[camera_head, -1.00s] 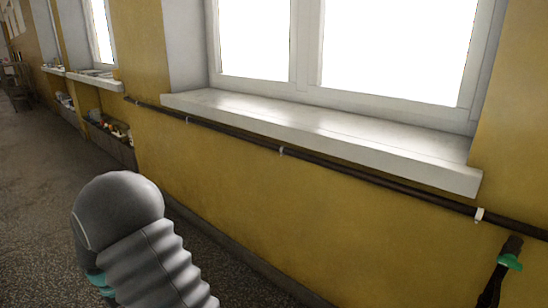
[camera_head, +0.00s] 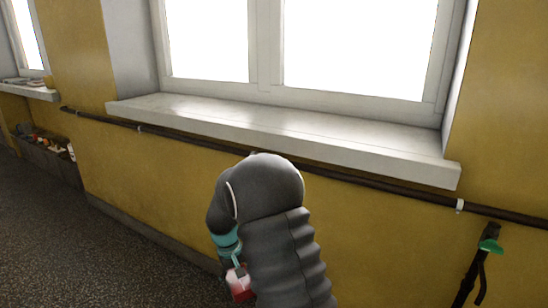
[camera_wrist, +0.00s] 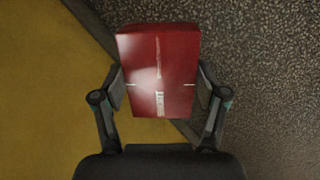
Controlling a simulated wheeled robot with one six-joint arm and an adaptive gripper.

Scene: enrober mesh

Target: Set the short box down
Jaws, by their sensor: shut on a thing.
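The short box (camera_wrist: 157,72) is red with white markings. In the wrist view it sits between the two fingers of my gripper (camera_wrist: 160,92), which press on its left and right sides. Behind it are the yellow wall and the dark speckled floor, with nothing seen touching its underside. In the head view a small red and white part of the box (camera_head: 240,284) shows at the lower middle, below my arm's wrist. My gripper (camera_head: 236,268) is mostly hidden there by my own arm.
A white windowsill (camera_head: 280,133) runs along the yellow wall, with its visible top bare. A dark pipe (camera_head: 330,176) runs below it. A dark object with a green part (camera_head: 490,246) stands at the right. A niche with small items (camera_head: 48,150) is at the left.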

